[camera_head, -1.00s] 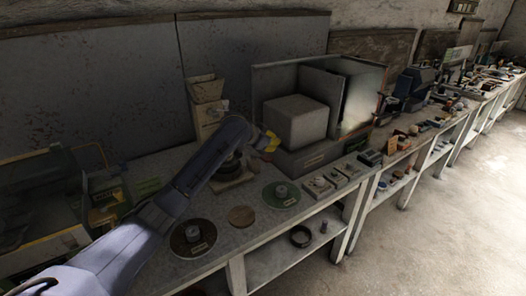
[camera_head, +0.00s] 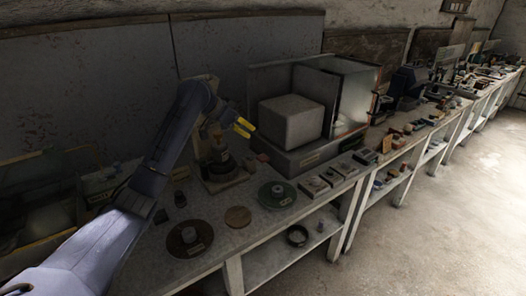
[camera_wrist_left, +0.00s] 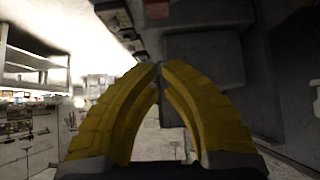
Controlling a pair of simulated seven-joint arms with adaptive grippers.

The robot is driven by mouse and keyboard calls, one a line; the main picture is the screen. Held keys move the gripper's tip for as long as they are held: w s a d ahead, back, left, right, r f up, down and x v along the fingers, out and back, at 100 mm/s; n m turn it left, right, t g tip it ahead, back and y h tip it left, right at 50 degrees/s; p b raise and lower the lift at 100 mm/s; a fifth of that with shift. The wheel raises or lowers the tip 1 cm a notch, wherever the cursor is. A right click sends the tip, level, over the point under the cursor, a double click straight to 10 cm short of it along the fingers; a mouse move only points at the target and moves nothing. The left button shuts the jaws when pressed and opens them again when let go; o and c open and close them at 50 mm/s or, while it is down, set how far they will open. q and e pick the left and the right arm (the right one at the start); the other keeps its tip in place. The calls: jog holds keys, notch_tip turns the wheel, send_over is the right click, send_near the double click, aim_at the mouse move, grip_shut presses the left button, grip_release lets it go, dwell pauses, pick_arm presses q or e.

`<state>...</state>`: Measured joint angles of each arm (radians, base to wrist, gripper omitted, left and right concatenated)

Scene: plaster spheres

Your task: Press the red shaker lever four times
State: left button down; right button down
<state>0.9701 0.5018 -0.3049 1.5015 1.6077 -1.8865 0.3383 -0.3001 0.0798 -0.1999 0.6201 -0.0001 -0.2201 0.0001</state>
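My left gripper (camera_head: 243,127) is in the air in front of the grey box apparatus, above the bench. Its yellow fingers curve together with tips almost touching in the left wrist view (camera_wrist_left: 161,68), and nothing is held between them. Below it stands a pale device with a dark round part (camera_head: 220,167), possibly the shaker; my arm partly hides its upper end. A small dull reddish piece (camera_head: 262,157) shows at its right, apart from the gripper; I cannot tell whether it is the lever. My right gripper is out of view.
The grey apparatus with a pale block (camera_head: 290,121) stands just right of the gripper. A green disc (camera_head: 277,195), a brown disc (camera_head: 238,217) and a dark disc (camera_head: 190,238) lie along the bench front. Small boxes (camera_head: 313,186) lie right of them.

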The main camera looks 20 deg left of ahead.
pick_arm(q)
send_over(263, 157)
notch_tip(263, 157, down, 7)
jog(key=shift+r, duration=0.1)
notch_tip(263, 157, down, 2)
jog(key=shift+w+d+f, duration=0.1)
jog(key=shift+w, duration=0.05)
jog(key=shift+f, duration=1.05)
